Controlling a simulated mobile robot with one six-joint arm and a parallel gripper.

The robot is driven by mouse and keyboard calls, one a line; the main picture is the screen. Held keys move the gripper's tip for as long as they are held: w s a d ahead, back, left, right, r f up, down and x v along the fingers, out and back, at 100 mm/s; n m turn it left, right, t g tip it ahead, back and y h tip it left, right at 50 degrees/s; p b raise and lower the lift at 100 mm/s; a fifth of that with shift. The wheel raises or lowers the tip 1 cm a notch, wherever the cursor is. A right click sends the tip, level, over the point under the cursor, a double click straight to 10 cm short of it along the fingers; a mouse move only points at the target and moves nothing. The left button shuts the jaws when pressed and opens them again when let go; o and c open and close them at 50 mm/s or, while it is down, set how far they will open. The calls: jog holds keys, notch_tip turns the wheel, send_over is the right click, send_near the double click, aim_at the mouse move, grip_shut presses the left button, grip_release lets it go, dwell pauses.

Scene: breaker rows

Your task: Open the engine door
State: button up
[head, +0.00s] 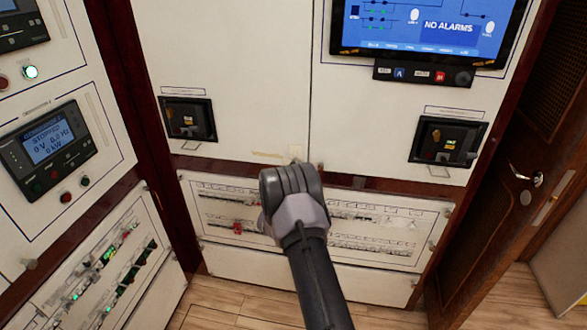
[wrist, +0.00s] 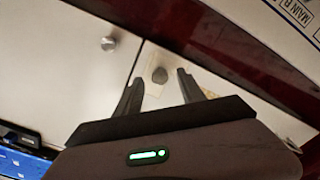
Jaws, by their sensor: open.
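Two white cabinet doors meet at a seam: the left door (head: 235,60) and the right door (head: 350,120). No legible label tells which door is the engine door. My gripper (wrist: 156,82) is open and empty, facing the left door near its lower corner by the seam. Another round knob (wrist: 108,43) is on the door across the seam. In the head view my gripper's body hides its fingers and the nearer knob.
Black breakers (head: 187,119) (head: 446,141) sit on both doors. A breaker row panel (head: 380,222) lies below. A generator panel (head: 48,150) stands left. A wooden door (head: 500,180) with a metal handle (head: 525,176) is at right.

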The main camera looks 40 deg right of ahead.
jog(key=shift+x, duration=1.8)
grip_shut()
